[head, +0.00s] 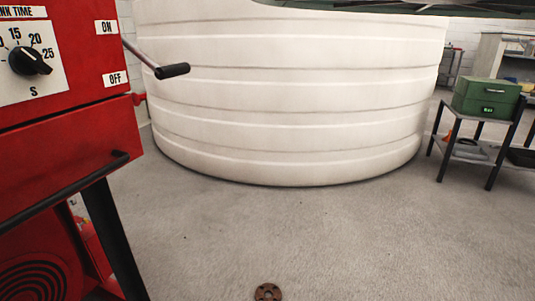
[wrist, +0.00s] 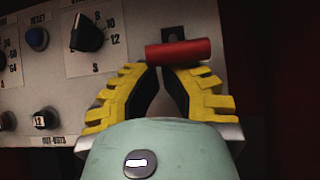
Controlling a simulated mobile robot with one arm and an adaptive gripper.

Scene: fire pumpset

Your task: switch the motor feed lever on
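In the head view, a lever with a black grip (head: 172,71) sticks out from the right of a red cabinet (head: 70,150). It points down and right. An ON label (head: 107,27) and an OFF label (head: 115,78) are on the cabinet near it, and the grip is level with OFF. In the wrist view, my gripper's yellow fingers (wrist: 167,70) converge at a red cylindrical handle (wrist: 178,52) on a grey panel (wrist: 130,55). The handle lies crosswise at the fingertips. I cannot tell whether they touch it, or whether this handle is the motor feed lever.
The grey panel carries a black dial (wrist: 87,33) and a blue reset button (wrist: 37,40). A black rail (head: 65,187) juts from the cabinet. A large white tank (head: 290,100) stands behind, and a green box (head: 487,97) sits on a small table. The floor between is mostly clear.

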